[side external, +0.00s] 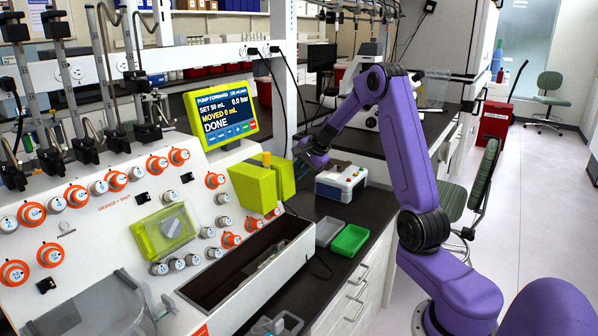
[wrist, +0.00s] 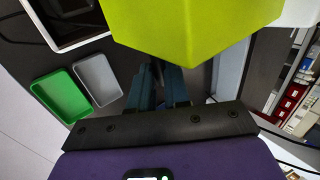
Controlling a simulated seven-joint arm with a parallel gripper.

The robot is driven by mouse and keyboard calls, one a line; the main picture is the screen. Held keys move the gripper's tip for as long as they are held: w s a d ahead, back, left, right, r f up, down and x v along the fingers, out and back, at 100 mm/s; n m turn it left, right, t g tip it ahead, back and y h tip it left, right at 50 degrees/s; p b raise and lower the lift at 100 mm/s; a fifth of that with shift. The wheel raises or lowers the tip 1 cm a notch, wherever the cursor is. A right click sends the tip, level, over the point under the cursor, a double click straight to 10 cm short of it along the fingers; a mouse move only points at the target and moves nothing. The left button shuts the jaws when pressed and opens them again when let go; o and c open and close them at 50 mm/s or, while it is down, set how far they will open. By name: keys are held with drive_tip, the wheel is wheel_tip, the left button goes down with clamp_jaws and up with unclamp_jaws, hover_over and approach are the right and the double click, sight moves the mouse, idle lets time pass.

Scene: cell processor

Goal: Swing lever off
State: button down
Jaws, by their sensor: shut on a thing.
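The yellow-green pump block (side external: 262,184) stands on the right end of the white machine, with a small orange cap (side external: 267,159) on top. It fills the upper middle of the wrist view (wrist: 195,30). My gripper (side external: 311,157) is just right of the block, at about its top height. In the wrist view the dark blue fingers (wrist: 168,84) are close together and run under the block's edge, so their tips are hidden. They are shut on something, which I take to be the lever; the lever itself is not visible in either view.
A screen (side external: 228,110) above the machine reads "DONE". A white box with coloured buttons (side external: 341,181) stands on the dark bench below my gripper. A green tray (side external: 349,241) and a grey tray (side external: 328,231) lie in front of it. An open trough (side external: 215,279) runs along the machine.

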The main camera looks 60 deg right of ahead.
drive_tip(key=shift+w+a+r, duration=0.1)
drive_tip(key=shift+w+a, duration=0.05)
drive_tip(key=c, duration=1.1)
unclamp_jaws()
drive_tip(key=v, duration=1.7)
drive_tip(key=shift+r, duration=0.15)
